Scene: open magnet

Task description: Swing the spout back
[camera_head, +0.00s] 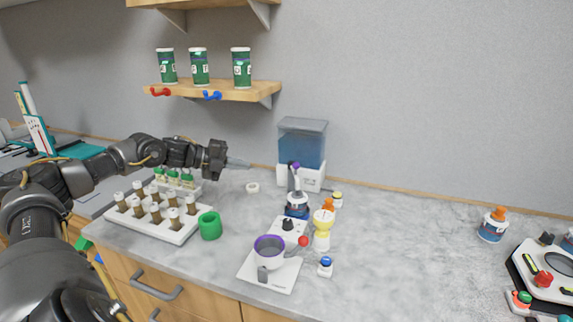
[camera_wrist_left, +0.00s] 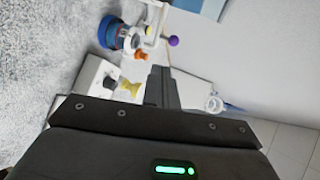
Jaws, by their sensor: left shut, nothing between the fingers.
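A dark-blue and white bottle (camera_head: 297,207) stands on the counter in front of the water tank, with a white upright part (camera_head: 293,180) and a purple tip on top. I cannot tell clearly which piece is the spout. In the left wrist view the bottle (camera_wrist_left: 113,33) shows at upper left, with white tubing and a purple ball (camera_wrist_left: 173,41) near its top. My left gripper (camera_head: 240,164) is shut and empty, to the left of the bottle and apart from it. Its closed fingers (camera_wrist_left: 161,88) point toward the bottle area. My right gripper is not in view.
A water tank (camera_head: 302,144) stands behind the bottle. A yellow bottle (camera_head: 322,228) and a white device with a purple-rimmed bowl (camera_head: 269,252) stand in front. A vial rack (camera_head: 157,218) and green ring (camera_head: 210,226) sit at left.

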